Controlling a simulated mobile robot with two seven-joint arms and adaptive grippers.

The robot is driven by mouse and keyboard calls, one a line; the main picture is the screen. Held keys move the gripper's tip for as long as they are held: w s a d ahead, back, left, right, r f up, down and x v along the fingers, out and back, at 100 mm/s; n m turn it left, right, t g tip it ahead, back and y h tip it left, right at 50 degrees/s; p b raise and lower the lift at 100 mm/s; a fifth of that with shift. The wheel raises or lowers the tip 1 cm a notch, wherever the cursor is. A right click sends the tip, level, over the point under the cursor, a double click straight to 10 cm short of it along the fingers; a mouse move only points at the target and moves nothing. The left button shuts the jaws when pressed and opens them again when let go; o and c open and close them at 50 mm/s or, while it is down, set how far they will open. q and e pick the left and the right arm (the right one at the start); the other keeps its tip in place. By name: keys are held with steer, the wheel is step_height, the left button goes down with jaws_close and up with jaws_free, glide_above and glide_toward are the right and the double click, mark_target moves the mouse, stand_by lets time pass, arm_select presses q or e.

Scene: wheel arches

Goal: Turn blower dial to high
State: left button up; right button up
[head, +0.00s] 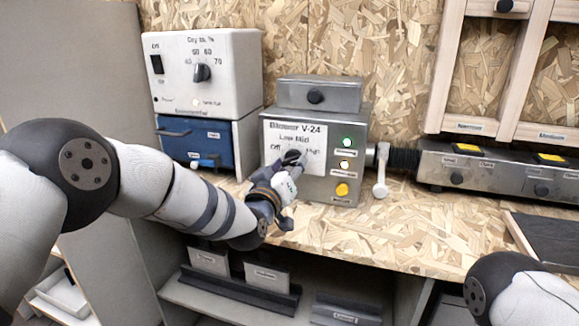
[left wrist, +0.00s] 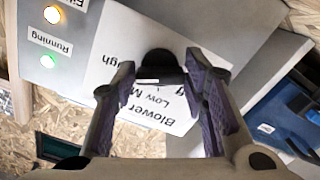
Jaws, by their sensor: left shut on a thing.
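The blower box (head: 352,120) is grey with a white panel (head: 272,134) reading "Blower V-24", "Off", "Low", "Mid" and "High". Its black dial (left wrist: 162,63) sits between my left fingertips in the left wrist view; in the head view the gripper largely covers it. My left gripper (head: 292,160) is shut on the dial, coming from the front left. The "High" label shows just right of the gripper in the head view. I cannot tell which mark the dial points at. My right gripper is out of view; only part of my right arm shows at the lower right.
A green lamp (head: 347,142) is lit on the blower, above a second lamp and a yellow button (head: 342,189). A white box with a knob (head: 202,72) stands on a blue unit (head: 219,148) at left. A pipe with a lever (head: 381,188) leads right. The front worktop (head: 400,236) is clear.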

arm_select(q)
steer(key=shift+r+m, duration=0.1)
steer(key=shift+m, duration=0.4)
steer(key=o, duration=1.2)
steer(key=shift+c, duration=0.2)
steer(key=v, duration=1.2)
